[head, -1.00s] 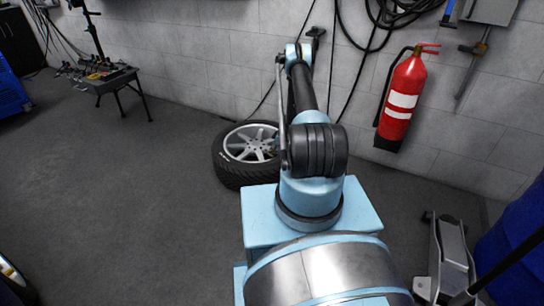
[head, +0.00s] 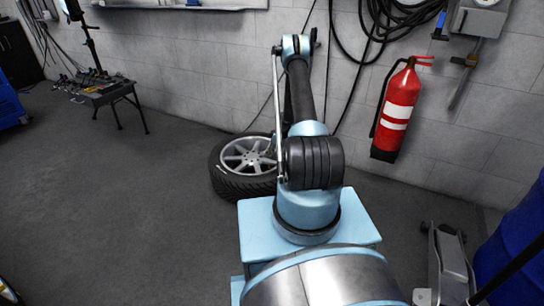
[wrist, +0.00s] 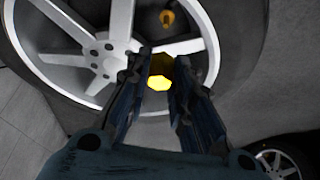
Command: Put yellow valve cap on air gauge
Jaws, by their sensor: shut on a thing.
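The yellow valve cap (wrist: 159,80) is between the fingertips of my gripper (wrist: 160,68) in the wrist view, and the gripper is shut on it. A grey wall box with a round dial (head: 486,3), which may be the air gauge, is cut off at the upper right of the head view. It is not in the wrist view. In the head view my arm reaches toward the wall, and the gripper cannot be made out.
A tyre with a silver spoked wheel (head: 243,166) rests near the wall; a spoked wheel (wrist: 88,72) fills the wrist view behind my gripper. A small orange piece (wrist: 168,19) shows at it. A red extinguisher (head: 397,108) and black hoses hang on the wall.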

